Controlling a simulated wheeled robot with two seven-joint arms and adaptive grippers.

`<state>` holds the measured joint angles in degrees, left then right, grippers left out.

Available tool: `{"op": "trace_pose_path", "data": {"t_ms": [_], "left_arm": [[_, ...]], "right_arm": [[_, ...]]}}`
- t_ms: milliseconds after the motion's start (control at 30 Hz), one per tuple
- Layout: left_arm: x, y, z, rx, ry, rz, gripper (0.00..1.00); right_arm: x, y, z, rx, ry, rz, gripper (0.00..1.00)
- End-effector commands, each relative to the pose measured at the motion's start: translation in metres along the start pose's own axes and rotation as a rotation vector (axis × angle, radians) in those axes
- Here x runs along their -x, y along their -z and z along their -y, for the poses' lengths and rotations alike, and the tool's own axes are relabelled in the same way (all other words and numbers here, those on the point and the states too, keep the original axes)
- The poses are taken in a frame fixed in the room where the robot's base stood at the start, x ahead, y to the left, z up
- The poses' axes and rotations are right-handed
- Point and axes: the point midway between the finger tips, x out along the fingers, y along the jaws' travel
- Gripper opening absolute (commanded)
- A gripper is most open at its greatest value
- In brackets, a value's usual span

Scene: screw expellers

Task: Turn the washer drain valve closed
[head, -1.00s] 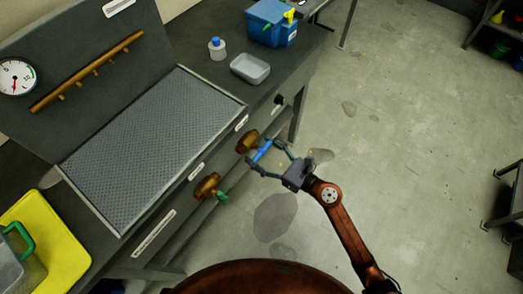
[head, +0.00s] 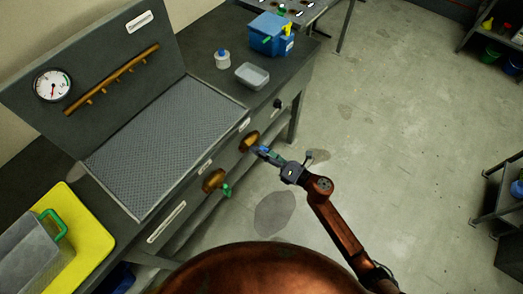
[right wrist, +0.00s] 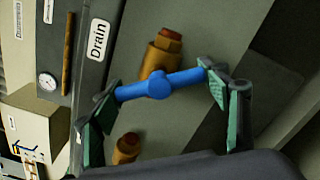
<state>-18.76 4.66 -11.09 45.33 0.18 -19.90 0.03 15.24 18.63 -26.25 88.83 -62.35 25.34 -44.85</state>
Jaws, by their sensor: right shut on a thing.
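The drain valve is a brass body (head: 249,140) on the front of the grey bench, with a blue bar handle (head: 263,150). In the right wrist view the blue handle (right wrist: 160,84) spans between the two green-padded fingers, in front of the brass fitting (right wrist: 158,55) and beside a label reading "Drain" (right wrist: 97,40). My right gripper (head: 268,154) is shut on the handle's two ends; it also shows in the right wrist view (right wrist: 160,98). In the head view the gripper partly hides the handle. My left gripper is not in view.
A second brass valve (head: 213,180) with a green handle (head: 227,190) is nearby to the left. The bench carries a mesh panel (head: 165,140), a grey tray (head: 252,76), a blue box (head: 270,35) and a yellow mat (head: 88,240).

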Motion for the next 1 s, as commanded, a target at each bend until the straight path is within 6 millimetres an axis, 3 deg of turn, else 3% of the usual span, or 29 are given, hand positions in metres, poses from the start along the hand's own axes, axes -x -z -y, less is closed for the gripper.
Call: {"op": "trace_pose_path", "data": {"t_ms": [200,600,1000], "left_arm": [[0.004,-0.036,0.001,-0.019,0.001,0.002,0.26],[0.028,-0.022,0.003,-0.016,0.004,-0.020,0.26],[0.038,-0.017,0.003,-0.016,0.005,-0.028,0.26]], "right_arm": [[0.000,-0.002,-0.004,-0.176,-0.001,-0.001,0.44],[-0.001,-0.002,-0.005,-0.472,-0.002,-0.001,0.44],[-0.001,-0.001,-0.003,-0.620,-0.001,0.000,0.44]]}}
